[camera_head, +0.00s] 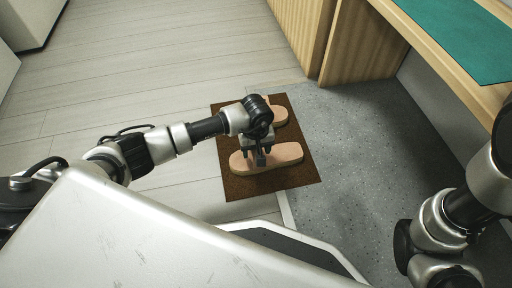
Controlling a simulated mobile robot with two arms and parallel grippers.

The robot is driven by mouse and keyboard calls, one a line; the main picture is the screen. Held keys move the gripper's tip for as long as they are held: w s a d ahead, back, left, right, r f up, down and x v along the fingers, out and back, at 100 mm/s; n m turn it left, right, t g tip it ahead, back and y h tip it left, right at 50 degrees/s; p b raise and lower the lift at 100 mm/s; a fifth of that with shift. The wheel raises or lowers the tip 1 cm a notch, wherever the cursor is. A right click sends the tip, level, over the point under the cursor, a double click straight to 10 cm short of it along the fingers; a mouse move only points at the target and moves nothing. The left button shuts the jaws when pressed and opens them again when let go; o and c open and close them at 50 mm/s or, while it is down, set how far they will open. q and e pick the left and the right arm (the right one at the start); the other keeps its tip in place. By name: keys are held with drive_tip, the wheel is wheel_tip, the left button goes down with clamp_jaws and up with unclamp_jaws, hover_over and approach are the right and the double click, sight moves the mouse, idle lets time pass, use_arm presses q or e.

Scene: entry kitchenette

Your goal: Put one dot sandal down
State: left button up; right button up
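A tan sandal (287,154) lies on the near part of a brown mat (237,188), its length running left to right. A second tan sandal (279,116) lies farther back on the mat, partly hidden behind my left wrist. My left gripper (257,155) points down at the middle of the near sandal, with its dark fingers over or against it. I cannot tell whether the fingers are closed on the sandal, or whether it rests fully on the mat. My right arm is at the right edge; its gripper does not show.
The mat lies where pale plank flooring (165,65) meets a grey speckled floor (355,145). A wooden bench or counter (440,65) with a teal mat (462,35) stands at upper right, with wooden panels (300,25) beside it. The plank floor at upper left is clear.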

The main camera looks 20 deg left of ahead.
use_arm(q)
wheel_tip(320, 180, up, 12)
drive_tip(key=p, duration=0.8)
drive_tip(key=shift+r, duration=0.15)
drive_tip(key=shift+d, duration=0.1)
